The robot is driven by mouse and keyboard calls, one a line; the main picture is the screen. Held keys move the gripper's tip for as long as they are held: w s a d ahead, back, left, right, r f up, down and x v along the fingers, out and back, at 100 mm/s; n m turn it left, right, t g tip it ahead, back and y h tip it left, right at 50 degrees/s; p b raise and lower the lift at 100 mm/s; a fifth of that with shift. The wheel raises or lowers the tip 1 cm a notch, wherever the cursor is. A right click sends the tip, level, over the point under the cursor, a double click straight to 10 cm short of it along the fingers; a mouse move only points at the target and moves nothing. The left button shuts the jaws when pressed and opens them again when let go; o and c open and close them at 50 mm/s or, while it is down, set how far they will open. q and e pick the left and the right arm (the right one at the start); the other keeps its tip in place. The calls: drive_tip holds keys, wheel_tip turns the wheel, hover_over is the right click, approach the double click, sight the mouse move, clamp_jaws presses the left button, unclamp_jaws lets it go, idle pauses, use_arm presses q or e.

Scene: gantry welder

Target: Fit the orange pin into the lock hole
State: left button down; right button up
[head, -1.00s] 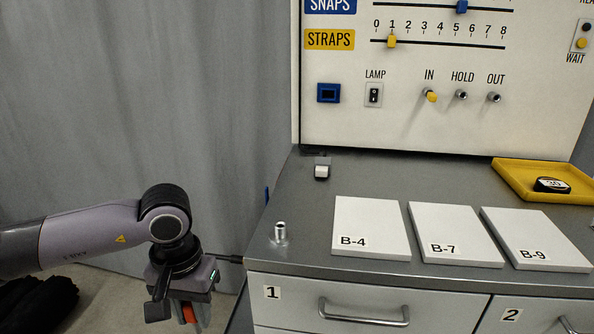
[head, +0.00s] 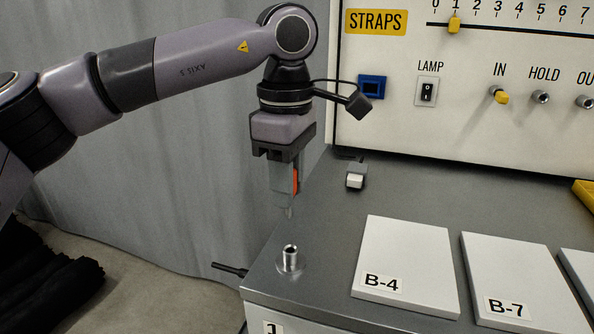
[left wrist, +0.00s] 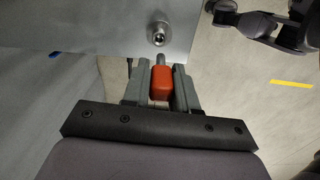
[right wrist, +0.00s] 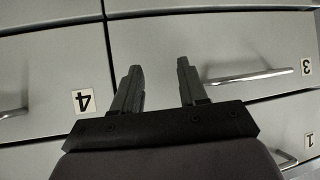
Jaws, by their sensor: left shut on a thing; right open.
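My left gripper (head: 290,192) is shut on the orange pin (head: 296,181), whose grey tip points down. In the left wrist view the orange pin (left wrist: 161,82) sits between the two fingers, its metal tip toward the lock hole. The lock hole is a short metal socket (head: 290,256) standing upright at the bench's front left corner; it also shows in the left wrist view (left wrist: 159,34). The pin tip is above the socket and apart from it. My right gripper (right wrist: 160,88) is open and empty in front of drawer fronts.
White plates B-4 (head: 407,267) and B-7 (head: 519,285) lie on the bench right of the socket. A small grey and white clip (head: 356,177) is behind. The control panel (head: 450,122) rises at the back. A dark cable end (head: 229,269) sticks out left of the bench.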

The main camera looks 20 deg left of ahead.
sight(289, 216)
use_arm(q)
drive_tip(key=shift+w+d+r, duration=0.1)
drive_tip(key=shift+w+r, duration=0.05)
drive_tip(key=shift+f+b, duration=0.75)
drive_tip(key=shift+b, duration=0.05)
wheel_tip(289, 216, down, 4)
drive_tip(key=b, duration=0.3)
drive_tip(key=shift+r, duration=0.15)
drive_tip(key=shift+f+b, duration=0.2)
drive_tip(key=shift+b, duration=0.1)
use_arm(e)
drive_tip(key=f, duration=0.2)
drive_tip(key=a+f, duration=0.1)
drive_tip(key=shift+w+f, duration=0.25)
use_arm(q)
drive_tip(key=shift+r, duration=0.1)
use_arm(e)
drive_tip(key=shift+w+d+r, duration=0.1)
drive_tip(key=shift+d+r, duration=0.05)
drive_tip(key=shift+r, duration=0.05)
use_arm(q)
drive_tip(key=shift+f, duration=0.25)
use_arm(e)
drive_tip(key=shift+f, duration=0.15)
use_arm(q)
drive_tip(key=shift+f+b, duration=1.05)
drive_tip(key=shift+f, duration=0.85)
use_arm(e)
drive_tip(key=shift+f, duration=1.2)
